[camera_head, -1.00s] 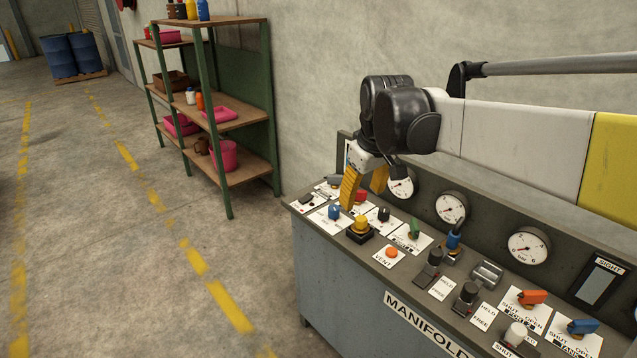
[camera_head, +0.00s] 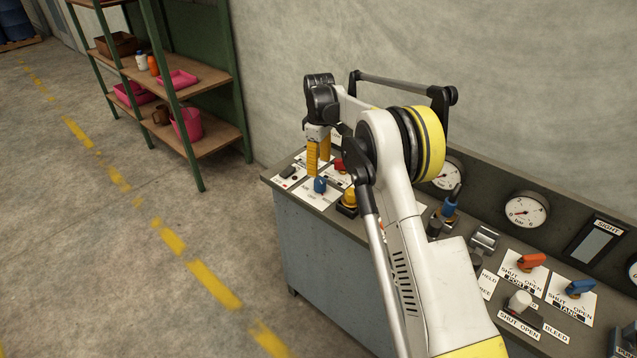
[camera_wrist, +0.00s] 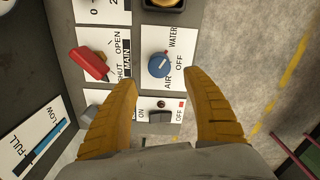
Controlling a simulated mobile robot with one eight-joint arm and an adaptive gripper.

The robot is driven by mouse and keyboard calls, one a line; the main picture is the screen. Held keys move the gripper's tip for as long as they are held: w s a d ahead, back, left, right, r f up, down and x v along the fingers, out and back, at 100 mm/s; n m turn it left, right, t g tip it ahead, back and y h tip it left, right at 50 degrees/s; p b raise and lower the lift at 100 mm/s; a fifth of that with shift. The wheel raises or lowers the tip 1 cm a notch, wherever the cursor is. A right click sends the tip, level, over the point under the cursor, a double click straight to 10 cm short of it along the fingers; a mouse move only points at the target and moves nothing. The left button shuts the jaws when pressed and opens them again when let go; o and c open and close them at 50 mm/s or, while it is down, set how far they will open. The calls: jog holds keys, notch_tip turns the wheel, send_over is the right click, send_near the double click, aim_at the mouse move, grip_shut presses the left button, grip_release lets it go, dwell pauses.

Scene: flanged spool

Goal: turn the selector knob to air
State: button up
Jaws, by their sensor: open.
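The selector knob (camera_wrist: 160,64) is a round blue knob with a pale pointer mark, on a white plate marked WATER, AIR and OFF in the wrist view. In the head view the blue knob (camera_head: 320,185) stands near the panel's left end. My gripper (camera_wrist: 160,90) has two yellow fingers, open and empty. In the wrist view the fingertips are on either side below the knob, apart from it. In the head view my gripper (camera_head: 318,158) hangs above the panel's left end, close to the knob.
A red handle (camera_wrist: 92,62) on the MAIN plate is left of the knob. An ON/OFF rocker switch (camera_wrist: 158,116) lies between the fingers. A yellow button (camera_head: 348,198) stands right of the knob. Shelves (camera_head: 190,80) stand to the left; the floor before the panel is clear.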

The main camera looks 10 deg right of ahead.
aim_at(319, 180)
notch_tip(319, 180, down, 8)
jog(key=shift+r+b, duration=0.2)
jog(key=shift+b, duration=0.65)
jog(key=c, duration=1.2)
